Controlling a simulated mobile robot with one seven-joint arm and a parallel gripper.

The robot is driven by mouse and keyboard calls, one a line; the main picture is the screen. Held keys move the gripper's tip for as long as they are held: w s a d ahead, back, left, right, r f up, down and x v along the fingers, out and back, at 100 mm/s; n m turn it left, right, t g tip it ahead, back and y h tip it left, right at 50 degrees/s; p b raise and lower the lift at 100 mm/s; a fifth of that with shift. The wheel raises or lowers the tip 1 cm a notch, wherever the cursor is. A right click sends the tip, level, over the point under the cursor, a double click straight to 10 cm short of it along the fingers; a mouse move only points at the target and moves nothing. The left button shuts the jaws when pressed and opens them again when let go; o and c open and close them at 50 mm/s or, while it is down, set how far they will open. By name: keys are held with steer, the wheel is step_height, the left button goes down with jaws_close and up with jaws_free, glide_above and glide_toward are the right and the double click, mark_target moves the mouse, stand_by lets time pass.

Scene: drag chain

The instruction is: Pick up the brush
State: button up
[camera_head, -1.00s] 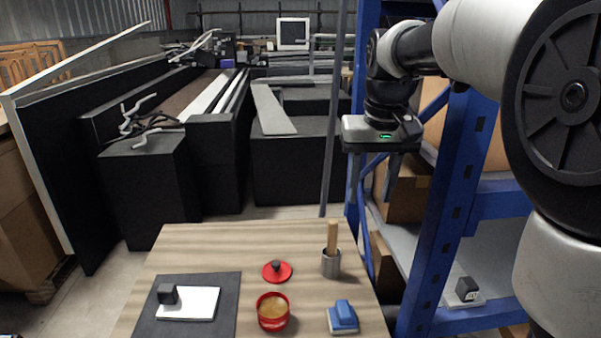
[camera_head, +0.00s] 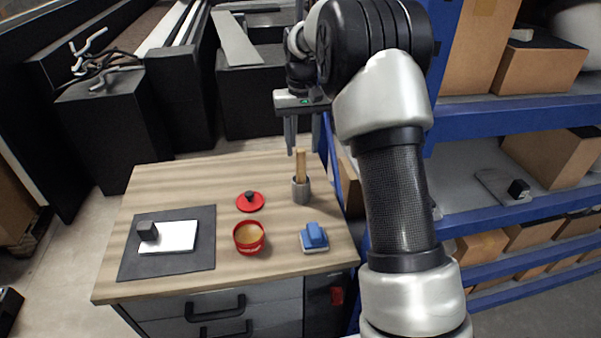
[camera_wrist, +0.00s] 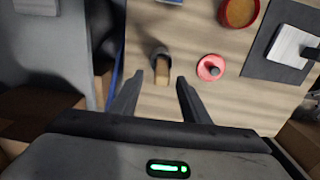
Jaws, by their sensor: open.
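In the head view my gripper (camera_head: 302,147) is open, pointing down, just above the handle top. I cannot tell whether a finger touches it.
On the table (camera_head: 185,175) are a red lid (camera_head: 250,202), a red pot (camera_head: 249,237), a blue-handled block (camera_head: 314,238), and a dark mat (camera_head: 170,265) bearing a white slab (camera_head: 170,237) with a black block. Blue shelving (camera_head: 520,215) stands close on the right.

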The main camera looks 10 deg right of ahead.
mark_target(301, 183)
step_height(301, 183, down, 8)
steer(key=shift+a+r, duration=0.1)
steer(key=shift+a, duration=0.05)
jaws_close()
stand_by(0.4)
